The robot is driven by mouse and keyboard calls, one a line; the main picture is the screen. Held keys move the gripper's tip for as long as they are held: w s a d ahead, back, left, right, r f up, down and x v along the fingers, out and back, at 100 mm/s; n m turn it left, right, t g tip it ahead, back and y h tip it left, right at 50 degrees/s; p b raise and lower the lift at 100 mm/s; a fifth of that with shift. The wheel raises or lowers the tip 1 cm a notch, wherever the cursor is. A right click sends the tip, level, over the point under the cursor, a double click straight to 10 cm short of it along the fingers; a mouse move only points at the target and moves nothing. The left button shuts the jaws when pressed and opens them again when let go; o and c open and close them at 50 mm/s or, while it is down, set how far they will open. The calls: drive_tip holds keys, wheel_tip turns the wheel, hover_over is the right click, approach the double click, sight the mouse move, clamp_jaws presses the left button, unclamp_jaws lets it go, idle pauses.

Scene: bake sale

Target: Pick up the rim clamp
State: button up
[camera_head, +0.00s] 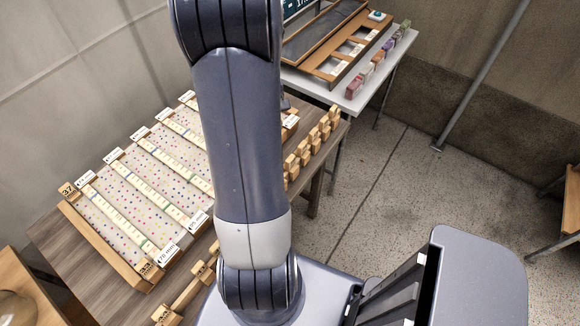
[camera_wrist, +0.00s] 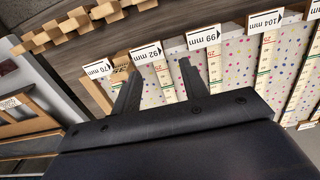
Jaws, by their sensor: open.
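I cannot pick out a rim clamp with certainty in either view. My gripper (camera_wrist: 159,70) is open, its two dark fingers apart over the near edge of a dotted board with size labels. Nothing shows clamped between the fingers. The dotted board (camera_wrist: 235,62) has pale strips and labels such as 92 mm and 99 mm. In the head view the same board (camera_head: 142,205) lies in a wooden frame on a table, and my arm hides its right part and my gripper.
Stepped wooden blocks (camera_head: 318,135) line the table's right edge; more (camera_wrist: 75,20) show in the wrist view. Another wooden piece (camera_head: 185,293) lies at the front. A white table (camera_head: 350,103) with trays and small coloured packets stands behind.

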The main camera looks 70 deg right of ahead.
hover_over(290, 158)
drive_tip(key=shift+a+f, duration=0.15)
drive_tip(key=shift+f, duration=0.3)
wheel_tip(290, 158, down, 5)
drive_tip(key=shift+f, duration=0.1)
drive_tip(key=shift+s+f+p, duration=0.1)
drive_tip(key=shift+f+p, duration=0.35)
drive_tip(key=shift+f, duration=2.3)
drive_tip(key=shift+c, duration=0.2)
drive_tip(key=c, duration=0.7)
drive_tip(key=shift+d+r, duration=0.15)
drive_tip(key=shift+d, duration=0.05)
